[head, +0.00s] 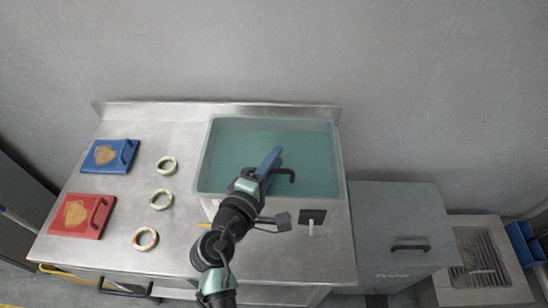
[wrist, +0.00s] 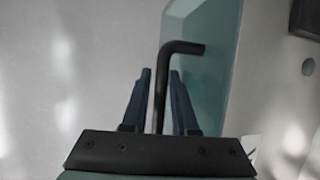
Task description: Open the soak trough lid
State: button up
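The soak trough appears to be the pale-rimmed tub (head: 203,160) on the steel counter. Its top shows a flat, teal, translucent surface (head: 315,150), which looks like the lid; the wrist view also shows this teal surface (wrist: 212,85). A bent black handle (head: 287,171) shows over its front part. My gripper (head: 271,158) is over the front middle of the tub, beside this handle. In the wrist view the black handle (wrist: 161,90) lies between my two blue fingers (wrist: 160,74), with a gap on each side. The gripper is open. Contact with the handle cannot be told.
A blue board (head: 103,157) and a red board (head: 72,222) lie at the counter's left, near several pale rings (head: 161,199). A small black panel with a lever (head: 313,218) is at the tub's front right. A grey handled bin (head: 385,215) stands right of the counter.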

grip_shut()
dwell(1.5)
